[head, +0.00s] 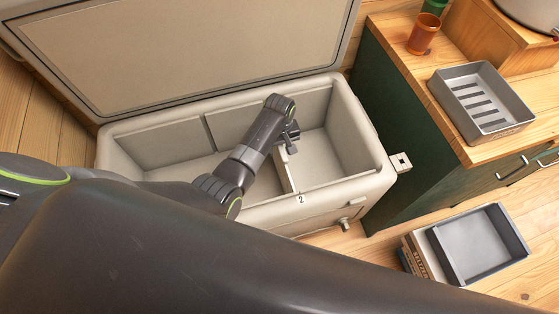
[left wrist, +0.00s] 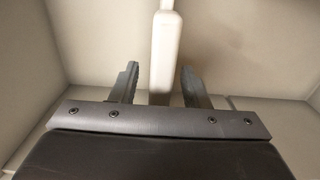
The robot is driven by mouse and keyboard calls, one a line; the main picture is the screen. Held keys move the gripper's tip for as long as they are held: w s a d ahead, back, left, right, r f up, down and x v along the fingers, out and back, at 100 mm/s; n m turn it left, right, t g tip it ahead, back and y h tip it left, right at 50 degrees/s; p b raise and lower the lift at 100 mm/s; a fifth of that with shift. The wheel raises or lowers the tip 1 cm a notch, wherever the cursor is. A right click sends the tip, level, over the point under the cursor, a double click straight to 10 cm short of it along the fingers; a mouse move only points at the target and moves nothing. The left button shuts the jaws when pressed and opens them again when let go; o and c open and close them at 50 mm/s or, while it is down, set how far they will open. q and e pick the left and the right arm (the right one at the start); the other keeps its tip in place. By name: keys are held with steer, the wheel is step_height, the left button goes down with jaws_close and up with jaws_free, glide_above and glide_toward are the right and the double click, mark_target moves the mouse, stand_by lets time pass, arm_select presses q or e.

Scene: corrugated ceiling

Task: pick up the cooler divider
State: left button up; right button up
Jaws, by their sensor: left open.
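The open cooler (head: 238,218) stands on the floor with its pale interior showing. The cooler divider (head: 283,178) is a thin, pale upright panel across the inside, near the label "2" on the front rim. My left gripper (head: 290,143) reaches down into the cooler at the divider, and my arm hides part of the panel. In the left wrist view the divider (left wrist: 165,45) shows edge-on as a pale strip between the two open fingers (left wrist: 161,82), with a gap on each side. My right gripper is not in view.
The raised lid (head: 190,50) stands behind the cooler. At right is a green cabinet with a wooden top (head: 455,135), bearing a grey slotted tray (head: 480,100) and an orange cup (head: 423,33). A grey bin (head: 475,245) sits on a box on the floor.

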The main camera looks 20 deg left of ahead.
arm_select(q)
steer(key=shift+f, duration=0.25)
steer(key=shift+c, duration=0.4)
jaws_close()
steer(key=shift+r, duration=0.1)
